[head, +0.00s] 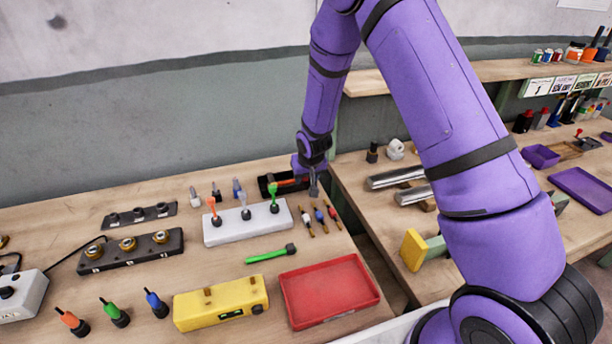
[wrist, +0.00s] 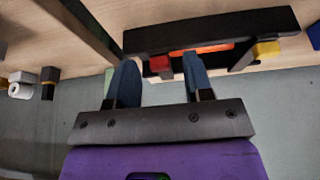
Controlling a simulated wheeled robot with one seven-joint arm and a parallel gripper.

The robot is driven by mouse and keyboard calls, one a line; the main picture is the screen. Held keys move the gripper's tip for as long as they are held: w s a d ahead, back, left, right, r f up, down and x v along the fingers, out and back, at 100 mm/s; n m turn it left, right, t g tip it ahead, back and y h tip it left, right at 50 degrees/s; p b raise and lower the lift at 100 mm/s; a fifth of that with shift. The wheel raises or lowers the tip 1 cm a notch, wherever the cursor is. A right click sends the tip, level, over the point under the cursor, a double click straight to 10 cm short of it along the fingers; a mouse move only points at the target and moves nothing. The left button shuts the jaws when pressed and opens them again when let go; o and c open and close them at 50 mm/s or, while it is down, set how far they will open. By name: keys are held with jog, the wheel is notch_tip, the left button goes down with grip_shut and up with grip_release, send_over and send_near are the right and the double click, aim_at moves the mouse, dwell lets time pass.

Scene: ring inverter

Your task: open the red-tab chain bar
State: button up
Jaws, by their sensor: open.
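A black fixture (head: 264,187) stands at the back right of the left bench, partly hidden by my gripper (head: 309,184). It also shows in the wrist view (wrist: 215,27). There, a red tab (wrist: 160,66) and a yellow tab (wrist: 267,50) stick out from it, with an orange-red bar (wrist: 205,48) between them. My gripper (wrist: 161,78) is open, with its two blue-grey fingers apart. The chain itself cannot be made out.
A white block (head: 250,227) with orange, grey and green upright pieces stands in front of the fixture. Several small coloured pieces (head: 320,217) lie to its right. A red tray (head: 328,292) and yellow box (head: 221,303) are nearer. A gap separates the two benches.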

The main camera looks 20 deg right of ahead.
grip_shut()
